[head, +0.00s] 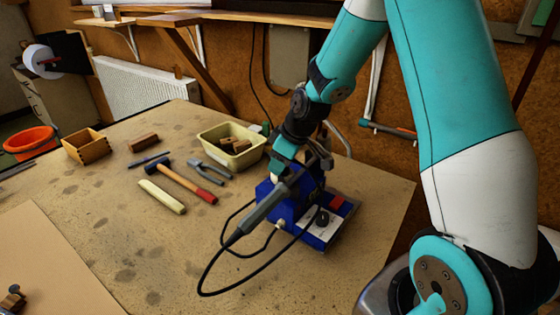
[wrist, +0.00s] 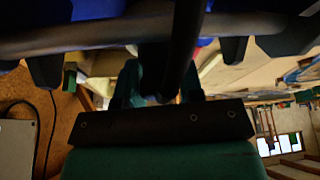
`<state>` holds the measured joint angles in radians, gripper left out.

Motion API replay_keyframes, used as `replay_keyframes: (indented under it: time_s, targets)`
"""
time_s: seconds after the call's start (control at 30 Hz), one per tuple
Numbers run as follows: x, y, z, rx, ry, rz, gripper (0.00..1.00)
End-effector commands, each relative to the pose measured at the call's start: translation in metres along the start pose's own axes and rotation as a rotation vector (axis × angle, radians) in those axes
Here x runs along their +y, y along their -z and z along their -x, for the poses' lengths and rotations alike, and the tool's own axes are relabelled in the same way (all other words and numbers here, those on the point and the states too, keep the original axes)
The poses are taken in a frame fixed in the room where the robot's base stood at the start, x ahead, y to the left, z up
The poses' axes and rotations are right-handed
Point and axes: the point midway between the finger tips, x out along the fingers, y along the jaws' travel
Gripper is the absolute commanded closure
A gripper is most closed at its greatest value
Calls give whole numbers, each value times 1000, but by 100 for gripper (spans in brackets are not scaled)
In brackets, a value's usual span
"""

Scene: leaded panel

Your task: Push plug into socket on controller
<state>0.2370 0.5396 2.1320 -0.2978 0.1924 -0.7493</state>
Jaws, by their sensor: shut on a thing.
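The controller is a blue box (head: 317,238) on the bench in the head view, with a pale front panel, a dark round part and a red part. A grey soldering-iron handle (head: 263,207) slants across its left side. A black cable (head: 262,278) loops from the handle's lower end over the bench and back to the controller. My gripper (head: 300,168) is low over the controller's back part, shut. The plug in it is hidden by the jaws and the handle. The wrist view shows a grey tube (wrist: 110,32) across the top. The socket cannot be made out.
A cream bin (head: 232,148) with brown blocks stands behind the controller. A wooden box (head: 86,146) is farther left. The front of the bench is mostly clear.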

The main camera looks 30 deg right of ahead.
Motion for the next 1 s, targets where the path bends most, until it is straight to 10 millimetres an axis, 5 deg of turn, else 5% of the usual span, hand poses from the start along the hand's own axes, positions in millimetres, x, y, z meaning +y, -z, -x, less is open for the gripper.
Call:
replay_keyframes:
  time_s: [0.1,0.13,0.27,0.67,1.0]
  targets:
    - [0,-2,-4,0,0,0,88]
    - [0,-2,-4,0,0,0,63]
    - [0,-1,-3,0,0,0,36]
    - [1,-1,6,2,-2,0,36]
    - [1,-1,82,5,-7,0,36]
